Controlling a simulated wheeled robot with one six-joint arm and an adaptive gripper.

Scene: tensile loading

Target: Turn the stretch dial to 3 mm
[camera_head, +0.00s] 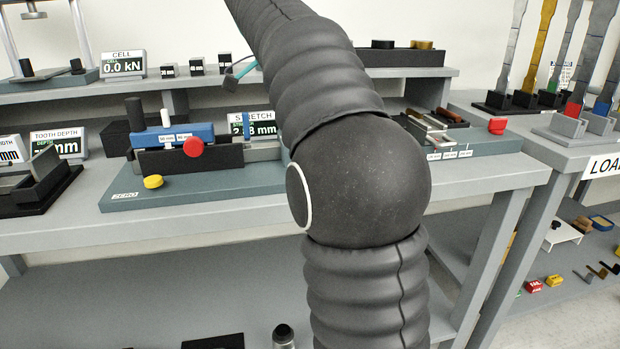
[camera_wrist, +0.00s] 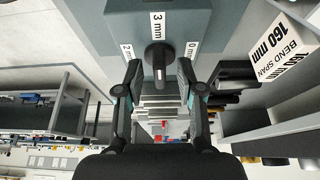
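The stretch dial (camera_wrist: 158,57), a dark knob with a raised bar, is on a grey-blue panel in the wrist view. My gripper (camera_wrist: 159,76) is open, one finger on each side of the knob, with gaps visible. The stretch display (camera_head: 258,126) in the head view is partly hidden; it seems to read about 2 mm and a fraction. My arm hides the gripper in the head view; I cannot make out the dial there.
A "BEND SPAN 160 mm" sign (camera_wrist: 284,49) stands close on the right in the wrist view. In the head view, a blue clamp fixture (camera_head: 178,135) with a red knob (camera_head: 193,147) and a yellow button (camera_head: 153,182) sits left of my arm. A cell display (camera_head: 124,65) reads 0.0 kN.

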